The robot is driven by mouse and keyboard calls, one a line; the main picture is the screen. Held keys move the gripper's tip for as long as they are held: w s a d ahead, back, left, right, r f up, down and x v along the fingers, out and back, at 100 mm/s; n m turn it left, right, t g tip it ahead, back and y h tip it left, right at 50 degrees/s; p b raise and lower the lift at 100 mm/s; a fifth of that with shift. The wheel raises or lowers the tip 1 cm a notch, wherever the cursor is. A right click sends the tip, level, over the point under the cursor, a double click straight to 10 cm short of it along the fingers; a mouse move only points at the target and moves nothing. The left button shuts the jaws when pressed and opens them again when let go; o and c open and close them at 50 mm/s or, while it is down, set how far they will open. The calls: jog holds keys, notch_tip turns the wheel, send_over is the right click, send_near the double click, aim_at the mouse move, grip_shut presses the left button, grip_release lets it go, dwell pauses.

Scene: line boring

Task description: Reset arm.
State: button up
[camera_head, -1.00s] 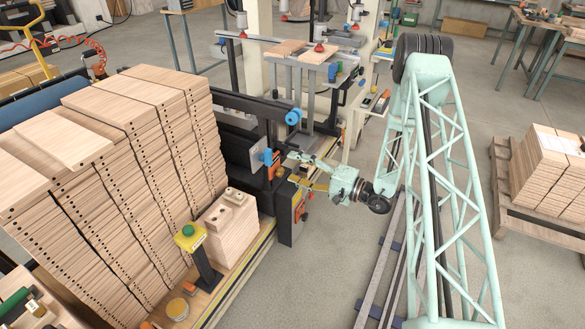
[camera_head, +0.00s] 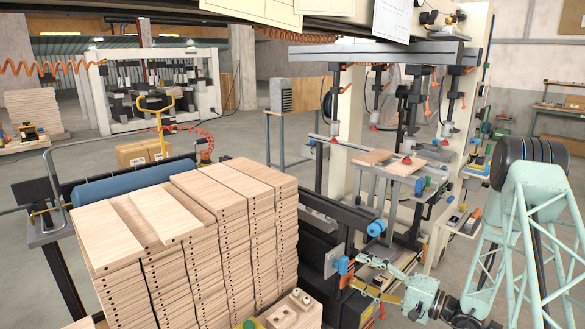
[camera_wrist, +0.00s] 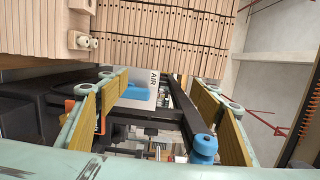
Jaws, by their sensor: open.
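My gripper (camera_head: 362,274) is mint green and empty, with its fingers spread, at the lower right of the head view. It is beside the machine's front corner, close to a blue fitting (camera_head: 343,265) on a grey plate. In the wrist view my gripper (camera_wrist: 156,92) shows two fingers with tan ribbed pads wide apart. Between and beyond them are a black bar, a blue block (camera_wrist: 139,94) and a plate marked "AIR" (camera_wrist: 152,78). I cannot tell whether the fingers touch any part. My arm's lattice link rises at the right edge of the head view.
A tall stack of drilled boards (camera_head: 190,235) stands left of my gripper. The boring machine's worktable (camera_head: 392,172) holds boards behind it, under clamps. A blue round knob (camera_head: 376,228) sticks out from the black rail. Open floor lies beyond the machine at left.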

jog(key=s+a+r+n+g, duration=0.3)
jog(key=s+a+r+g, duration=0.4)
jog(key=s+r, duration=0.45)
jog(key=s+a+r+n+g, duration=0.3)
jog(key=s+a+r+g, duration=0.1)
jog(key=s+a+r, duration=0.7)
jog(key=s+d+r+n+h, duration=0.1)
jog(key=s+d+r+h, duration=0.15)
jog(key=s, duration=0.55)
jog(key=s+d+r+h, duration=0.1)
jog(key=s+r+h, duration=0.25)
jog(key=s, duration=0.35)
jog(key=s+d+r+n+h, duration=0.1)
jog(key=s+d+r+h, duration=0.15)
jog(key=s, duration=0.55)
jog(key=s+d+r+t+h, duration=0.4)
jog(key=s+d, duration=0.3)
jog(key=d, duration=0.2)
jog(key=shift+s+r+h, duration=0.4)
jog(key=shift+r+h, duration=0.1)
jog(key=shift+h, duration=0.25)
dwell(1.5)
